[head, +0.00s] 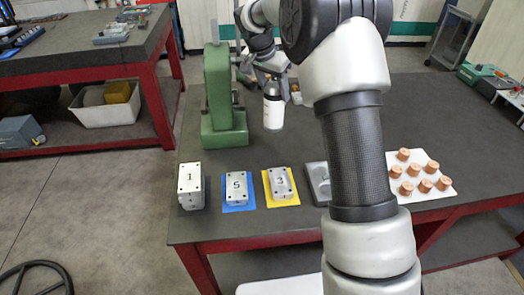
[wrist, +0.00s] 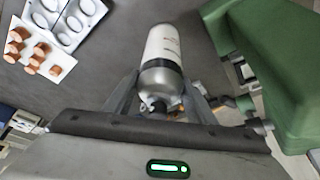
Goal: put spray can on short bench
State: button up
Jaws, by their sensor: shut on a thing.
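The spray can (head: 273,110) is white with a dark top and hangs upright in my gripper (head: 271,84) in the head view. It is over the middle of the near dark-topped bench (head: 285,146); I cannot tell whether its base touches the top. In the wrist view the can (wrist: 163,48) sits between the two fingers of my gripper (wrist: 160,92), which are shut on it near its top. Another dark-topped bench (head: 75,48) with a red frame stands at the upper left. The frames do not show which one is called short.
A green press (head: 218,95) stands just left of the can. Along the front edge are numbered blocks (head: 190,178), a blue mat (head: 252,204) and a yellow mat (head: 293,199). A white plate with copper plugs (head: 443,190) lies right of my arm.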

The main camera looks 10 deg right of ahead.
aim_at(272, 116)
jog(key=shift+a, duration=0.15)
notch_tip(272, 116, down, 10)
jog(key=shift+r+p, duration=0.1)
jog(key=shift+p, duration=0.35)
jog(key=o, duration=1.7)
jog(key=shift+f, duration=0.2)
